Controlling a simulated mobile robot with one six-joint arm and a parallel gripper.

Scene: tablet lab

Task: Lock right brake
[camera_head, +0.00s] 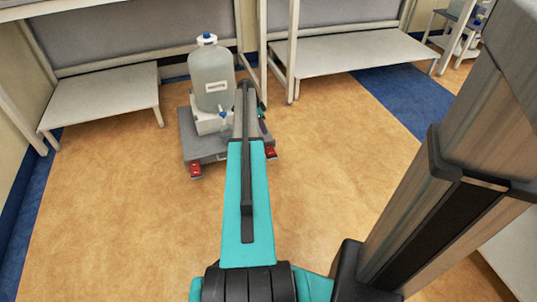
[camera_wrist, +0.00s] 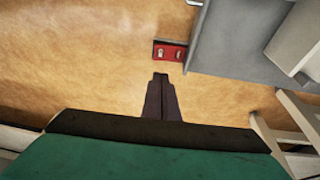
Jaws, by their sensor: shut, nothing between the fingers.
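A grey wheeled cart (camera_head: 205,148) stands on the floor with two red brake pedals at its near edge. The right brake (camera_head: 270,153) is at its near right corner, and the left brake (camera_head: 196,171) is at the other. In the wrist view, a red brake pedal (camera_wrist: 170,52), seemingly the right one, sticks out from the cart's corner (camera_wrist: 230,50). My gripper (camera_wrist: 160,77) is shut and empty, with its tips just below that pedal in the picture. A gap of floor shows between them; height is unclear. My arm hides the gripper's tips in the head view.
A large labelled bottle (camera_head: 211,78) with a blue cap stands on the cart. A white low shelf (camera_head: 105,95) is left of it, and another bench (camera_head: 340,55) stands behind to the right. The tan floor (camera_head: 110,220) in front is clear.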

